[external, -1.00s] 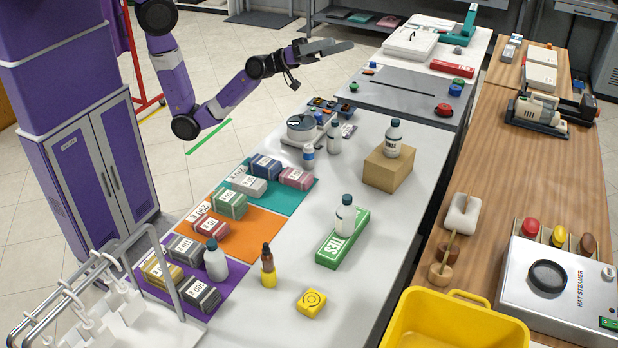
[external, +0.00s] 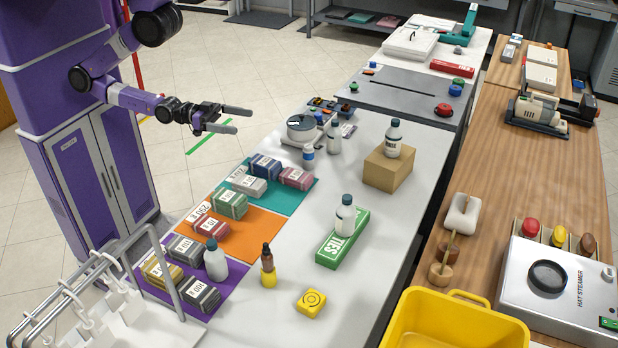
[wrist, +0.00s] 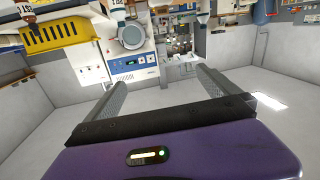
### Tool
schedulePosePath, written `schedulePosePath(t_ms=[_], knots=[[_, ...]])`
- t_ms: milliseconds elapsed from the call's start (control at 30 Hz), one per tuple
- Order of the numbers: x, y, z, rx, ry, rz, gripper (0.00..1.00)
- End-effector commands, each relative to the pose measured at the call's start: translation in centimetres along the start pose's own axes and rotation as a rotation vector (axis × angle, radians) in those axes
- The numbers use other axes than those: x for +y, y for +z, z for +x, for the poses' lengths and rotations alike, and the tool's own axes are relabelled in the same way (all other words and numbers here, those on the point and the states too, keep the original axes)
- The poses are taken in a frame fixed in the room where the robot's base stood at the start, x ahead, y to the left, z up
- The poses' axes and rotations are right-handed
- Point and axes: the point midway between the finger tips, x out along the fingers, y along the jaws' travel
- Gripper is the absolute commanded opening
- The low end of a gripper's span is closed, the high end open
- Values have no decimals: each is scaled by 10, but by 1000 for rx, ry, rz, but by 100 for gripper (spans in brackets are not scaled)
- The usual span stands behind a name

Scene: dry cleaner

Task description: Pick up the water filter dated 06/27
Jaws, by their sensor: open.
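No date 06/27 can be read in either view, so I cannot tell which thing is the water filter. Several white bottles with dark caps stand on the long table: one on a cardboard box (external: 388,168), one on a green box (external: 340,246), one by the purple mat. My gripper (external: 243,120) is open and empty, in the air left of the table's far part, pointing right. In the wrist view its two fingers (wrist: 161,77) are spread with nothing between them.
A yellow bin (external: 455,320) and the hat steamer (external: 560,280) are at the right front. A white rack (external: 75,305) stands at the front left.

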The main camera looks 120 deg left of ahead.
Motion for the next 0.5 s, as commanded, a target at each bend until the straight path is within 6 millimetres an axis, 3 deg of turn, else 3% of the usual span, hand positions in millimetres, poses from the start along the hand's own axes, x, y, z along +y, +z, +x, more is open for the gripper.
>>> schedulePosePath(t_ms=[100,233,333,467,500], knots=[[0,30,-39,-125,64,54,100],[-1,51,-69,-217,121,89,100],[3,60,-83,-257,160,99,100],[6,60,-83,-258,179,100,100],[6,60,-83,-257,180,100,92]])
